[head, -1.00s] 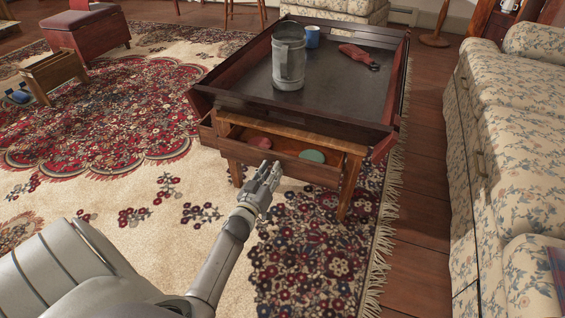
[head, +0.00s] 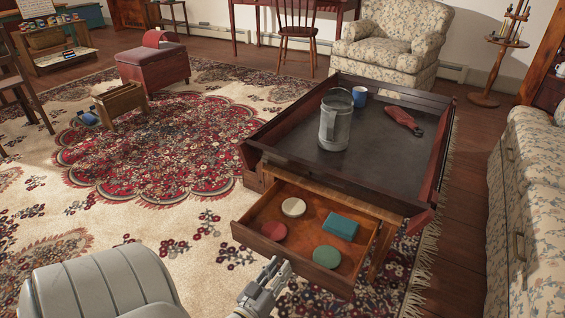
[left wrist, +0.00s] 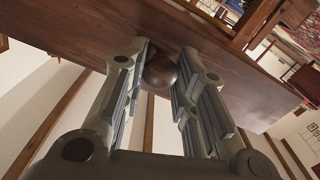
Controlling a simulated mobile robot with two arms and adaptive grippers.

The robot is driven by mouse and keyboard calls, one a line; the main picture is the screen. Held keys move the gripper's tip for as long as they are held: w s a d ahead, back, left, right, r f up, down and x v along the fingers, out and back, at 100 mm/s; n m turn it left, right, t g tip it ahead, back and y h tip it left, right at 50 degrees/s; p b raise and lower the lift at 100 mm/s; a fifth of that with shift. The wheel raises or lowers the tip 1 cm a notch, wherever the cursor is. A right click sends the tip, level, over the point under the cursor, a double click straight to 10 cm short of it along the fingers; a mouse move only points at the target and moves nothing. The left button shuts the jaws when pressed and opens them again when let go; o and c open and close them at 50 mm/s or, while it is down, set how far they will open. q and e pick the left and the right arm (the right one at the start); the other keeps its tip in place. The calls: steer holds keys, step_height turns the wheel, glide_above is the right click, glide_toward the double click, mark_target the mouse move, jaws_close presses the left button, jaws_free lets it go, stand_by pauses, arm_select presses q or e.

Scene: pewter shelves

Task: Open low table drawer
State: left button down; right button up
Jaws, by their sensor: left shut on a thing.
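The low table (head: 385,201) stands right of centre in the head view. Its front drawer (head: 297,266) is pulled well out, showing its inside. In the drawer lie a cream disc (head: 293,207), a red disc (head: 273,231), a green disc (head: 327,257) and a teal box (head: 340,226). My left gripper (head: 277,271) is at the drawer's front face. In the left wrist view its fingers are shut on a round, dark knob (left wrist: 161,70) on the wooden drawer front. My right gripper is not in view.
A grey metal jug (head: 334,125), a blue mug (head: 359,97) and a red-handled item (head: 403,120) stand or lie on the tabletop. A floral sofa (head: 535,200) is to the right. Open rug (head: 130,215) lies to the left.

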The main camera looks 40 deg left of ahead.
arm_select(q)
steer(key=shift+r, duration=0.1)
steer(key=c, duration=1.1)
jaws_free()
steer(key=shift+c, duration=0.2)
steer(key=v, duration=1.2)
steer(key=shift+a, duration=0.1)
